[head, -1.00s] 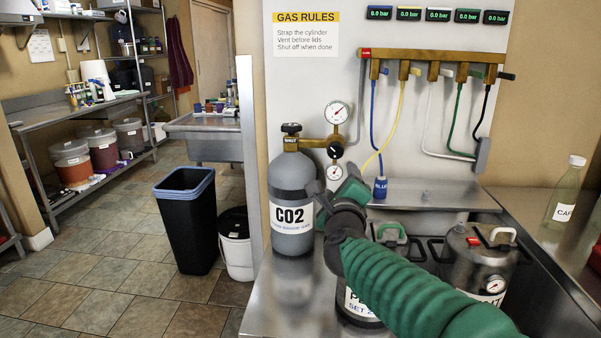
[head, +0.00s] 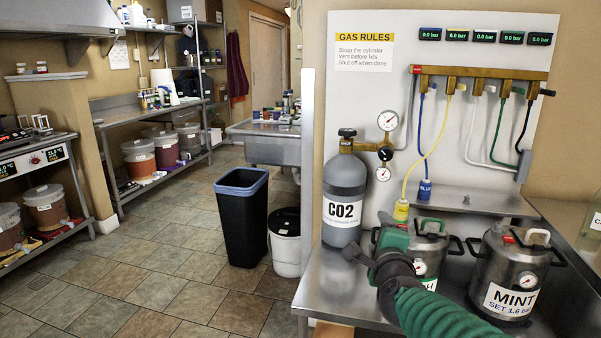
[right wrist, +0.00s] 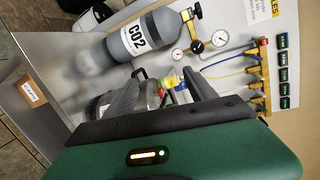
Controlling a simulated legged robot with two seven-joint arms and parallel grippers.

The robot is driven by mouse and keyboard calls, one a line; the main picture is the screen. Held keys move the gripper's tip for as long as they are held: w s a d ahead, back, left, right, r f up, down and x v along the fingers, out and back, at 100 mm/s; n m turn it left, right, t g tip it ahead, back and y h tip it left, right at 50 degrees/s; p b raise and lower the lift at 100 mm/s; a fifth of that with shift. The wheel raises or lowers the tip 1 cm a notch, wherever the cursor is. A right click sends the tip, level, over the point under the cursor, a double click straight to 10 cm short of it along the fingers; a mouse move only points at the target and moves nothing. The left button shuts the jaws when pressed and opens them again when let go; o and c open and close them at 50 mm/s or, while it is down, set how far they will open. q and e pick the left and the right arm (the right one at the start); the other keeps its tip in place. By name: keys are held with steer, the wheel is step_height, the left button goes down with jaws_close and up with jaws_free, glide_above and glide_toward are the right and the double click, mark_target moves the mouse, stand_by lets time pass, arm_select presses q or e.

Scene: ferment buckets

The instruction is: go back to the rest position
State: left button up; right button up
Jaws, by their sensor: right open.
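My right gripper (head: 368,238) is open and empty in the head view, in front of the CO2 cylinder's lower right side and the left keg. In the right wrist view its two dark fingers (right wrist: 163,80) stand apart, with kegs and hose ends beyond them. My green right arm comes in from the bottom right and hides part of the left keg (head: 428,240). The yellow hose's connector (head: 401,210) hangs down to the left keg's top; I cannot tell whether it is attached. My left gripper is not in view.
The grey CO2 cylinder (head: 344,180) and the MINT keg (head: 510,270) stand on the steel bench (head: 335,285). The gas panel (head: 365,85) is behind. A black bin (head: 240,222) and a white bucket (head: 285,245) stand left of the bench. The tiled floor (head: 165,260) is open.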

steer(key=s+f+n+g+y, duration=0.1)
steer(key=s+f+n+g, duration=0.3)
steer(key=s+f+n, duration=0.5)
steer(key=s+f+n+g+y, duration=0.1)
steer(key=s+f+n+g, duration=0.35)
steer(key=f, duration=0.95)
steer(key=s+d+f+n+g, duration=0.1)
steer(key=s+f+n+g, duration=0.3)
steer(key=s, duration=0.6)
steer(key=s+d+f+n+g, duration=0.15)
steer(key=s+f+n, duration=0.35)
steer(key=s, duration=0.5)
step_height(320, 180, up, 28)
steer(key=w+m+p, duration=0.1)
steer(key=p, duration=2.8)
steer(key=shift+f+t, duration=0.25)
steer(key=shift+t, duration=0.05)
